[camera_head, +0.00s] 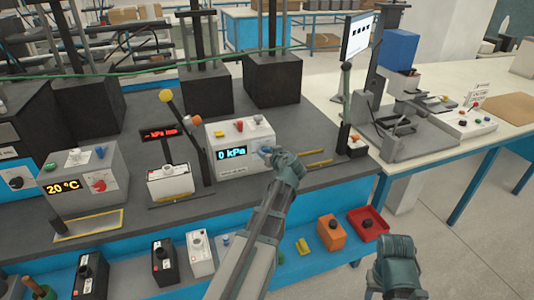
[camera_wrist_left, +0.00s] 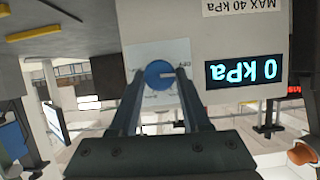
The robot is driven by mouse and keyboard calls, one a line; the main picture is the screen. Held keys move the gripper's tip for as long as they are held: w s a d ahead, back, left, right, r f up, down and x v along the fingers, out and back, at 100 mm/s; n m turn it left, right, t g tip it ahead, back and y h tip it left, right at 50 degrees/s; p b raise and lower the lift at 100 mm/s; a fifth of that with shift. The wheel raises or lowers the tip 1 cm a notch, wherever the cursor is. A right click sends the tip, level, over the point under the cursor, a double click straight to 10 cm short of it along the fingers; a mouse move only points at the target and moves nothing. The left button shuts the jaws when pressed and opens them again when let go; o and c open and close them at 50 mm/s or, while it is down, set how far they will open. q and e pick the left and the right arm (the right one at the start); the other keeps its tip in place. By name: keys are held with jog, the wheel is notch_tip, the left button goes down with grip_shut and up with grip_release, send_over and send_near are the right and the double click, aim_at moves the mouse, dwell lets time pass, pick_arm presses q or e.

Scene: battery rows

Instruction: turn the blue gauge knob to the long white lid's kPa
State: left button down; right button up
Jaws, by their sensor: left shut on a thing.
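The blue gauge knob (camera_wrist_left: 159,74) sits on a pale dial plate on the front of a white gauge box (camera_head: 238,133). Its white pointer line points right in the left wrist view, where the picture is upside down. The box's display (camera_head: 231,153) reads 0 kPa; it also shows in the left wrist view (camera_wrist_left: 242,72). My left gripper (camera_head: 276,153) is at the knob, its two fingers on either side of it and shut on it. The dial's small markings are too blurred to read. I cannot pick out a long white lid with certainty. My right gripper (camera_head: 398,268) is low at the right, away from the bench things.
A MAX 40 kPa label (camera_wrist_left: 242,5) is on the gauge box. Left of it stand a red-lit display (camera_head: 158,133), a white box (camera_head: 170,184) and a 20 °C box (camera_head: 85,172). An orange block (camera_head: 331,232) and red tray (camera_head: 368,223) lie on the lower shelf.

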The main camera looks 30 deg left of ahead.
pick_arm(q)
jog(key=shift+w+d+f+m+g+y+b, duration=0.1)
jog(key=shift+m+g+y+b, duration=0.55)
jog(key=shift+m, duration=0.7)
jog(key=shift+w+d+f+m+g+y+b, duration=0.15)
jog(key=shift+m+g+y+b, duration=0.25)
jog(key=shift+m+y+b, duration=0.65)
jog(key=shift+d+f+m+g+y+b, duration=0.1)
jog(key=shift+m+g+y+b, duration=0.4)
jog(key=shift+m, duration=1.1)
jog(key=shift+c, duration=2)
grip_release()
jog(key=shift+r, duration=0.1)
jog(key=p+v, duration=0.2)
jog(key=v, duration=1.1)
jog(key=shift+d, duration=0.35)
jog(key=shift+r, duration=0.1)
